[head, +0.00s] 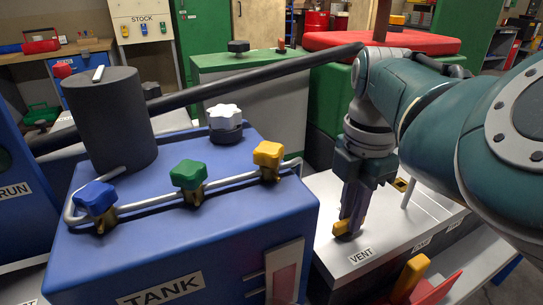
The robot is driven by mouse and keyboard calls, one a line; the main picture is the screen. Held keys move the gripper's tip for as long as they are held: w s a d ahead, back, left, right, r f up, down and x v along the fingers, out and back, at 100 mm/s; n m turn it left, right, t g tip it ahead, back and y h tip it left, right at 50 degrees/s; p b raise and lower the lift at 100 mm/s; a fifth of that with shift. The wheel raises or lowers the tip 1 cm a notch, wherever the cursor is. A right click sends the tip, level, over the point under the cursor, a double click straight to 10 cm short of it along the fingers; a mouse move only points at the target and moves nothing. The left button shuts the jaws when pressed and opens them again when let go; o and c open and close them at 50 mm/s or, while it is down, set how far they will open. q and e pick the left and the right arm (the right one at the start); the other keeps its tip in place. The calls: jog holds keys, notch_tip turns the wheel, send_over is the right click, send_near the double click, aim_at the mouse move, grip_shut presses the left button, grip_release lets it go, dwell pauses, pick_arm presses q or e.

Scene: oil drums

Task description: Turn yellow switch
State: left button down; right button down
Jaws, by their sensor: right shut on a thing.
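My right gripper (350,218) points down over a light grey panel (330,255), and its fingers are shut on a small yellow switch (343,230) just above the VENT label (361,256). The fingers hide most of this switch, so its angle is hard to tell. My left gripper is not in view.
Left of the panel stands a blue tank (200,240) with blue (95,197), green (188,174) and yellow (268,153) valve knobs, a white knob (225,115) and a dark cylinder (112,120). A yellow-and-red part (411,272) stands in front of the panel.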

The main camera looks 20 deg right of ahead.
dwell(0.5)
jog(key=shift+s+r+p, duration=0.1)
jog(key=shift+r+p, duration=0.05)
jog(key=shift+p, duration=0.35)
jog(key=m+p, duration=0.2)
jog(key=p, duration=0.1)
jog(key=shift+r+m+p, duration=0.15)
jog(key=shift+m+p, duration=0.25)
jog(key=shift+s+m, duration=0.1)
jog(key=shift+m, duration=0.3)
jog(key=m+p, duration=0.1)
jog(key=m, duration=0.1)
jog(key=shift+f+m, duration=0.2)
jog(key=shift+m, duration=0.2)
jog(key=m+p, duration=0.1)
jog(key=m, duration=0.3)
jog(key=shift+s+a+m, duration=0.1)
jog(key=shift+m, duration=0.2)
jog(key=m, duration=0.4)
jog(key=shift+a, duration=0.1)
jog(key=shift+a+m, duration=0.1)
jog(key=shift+m, duration=1.3)
